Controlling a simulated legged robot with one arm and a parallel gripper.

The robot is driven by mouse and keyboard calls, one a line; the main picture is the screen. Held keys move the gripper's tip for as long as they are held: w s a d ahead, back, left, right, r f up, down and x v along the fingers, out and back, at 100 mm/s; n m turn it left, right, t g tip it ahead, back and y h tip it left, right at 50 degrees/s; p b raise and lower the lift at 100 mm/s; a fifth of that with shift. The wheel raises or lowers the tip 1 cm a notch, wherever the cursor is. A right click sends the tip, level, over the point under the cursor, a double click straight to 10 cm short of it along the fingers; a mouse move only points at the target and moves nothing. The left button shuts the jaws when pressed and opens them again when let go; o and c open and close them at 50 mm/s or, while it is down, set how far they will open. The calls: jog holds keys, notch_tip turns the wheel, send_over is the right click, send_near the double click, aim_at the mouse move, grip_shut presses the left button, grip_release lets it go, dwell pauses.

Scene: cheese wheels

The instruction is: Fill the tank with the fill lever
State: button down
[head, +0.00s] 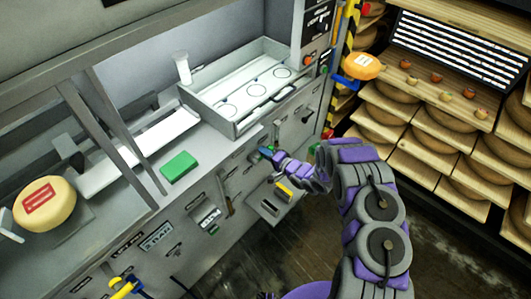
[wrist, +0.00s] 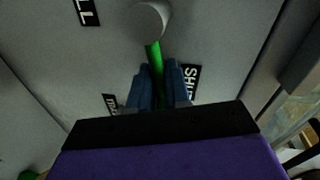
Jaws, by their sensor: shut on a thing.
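The fill lever is a thin green bar (wrist: 154,62) hanging from a round grey hub (wrist: 148,20) on the grey panel in the wrist view. My gripper (wrist: 158,85) has its two blue fingers shut on the green lever, one on each side. In the head view my gripper (head: 268,152) is at the front panel, below the metal tank (head: 231,127), and mostly covers the lever. The tank is an open rectangular basin with several ring marks on its floor. I cannot tell whether it holds any liquid.
A label ending in "LL" (wrist: 86,12) is left of the hub. A green block (head: 179,166) and a cheese wheel with a red label (head: 44,204) are on the counter. An orange cheese (head: 361,66) is right of the machine. Shelves of cheese wheels (head: 418,152) stand at right.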

jog(key=shift+s+a+r+n+p, duration=0.1)
jog(key=shift+s+r+n+p, duration=0.1)
jog(key=shift+r+n+p, duration=0.25)
jog(key=shift+s+a+r+n+p, duration=0.1)
jog(key=shift+s+n+p, duration=0.1)
jog(key=shift+n, duration=0.45)
jog(key=n, duration=0.1)
jog(key=r+n+t, duration=0.1)
jog(key=shift+s+a+r+n+h+p, duration=0.1)
jog(key=shift+s+a+n+h+p, duration=0.1)
jog(key=shift+s+n+h+p, duration=0.15)
jog(key=shift+s+a+r+n+t, duration=0.2)
jog(key=shift+n+t, duration=0.1)
jog(key=shift+n, duration=0.45)
jog(key=c, duration=1.4)
grip_release()
jog(key=shift+o, duration=0.7)
jog(key=shift+r, duration=0.15)
jog(key=p+v, duration=0.1)
jog(key=v, duration=1.6)
jog(key=shift+s, duration=0.15)
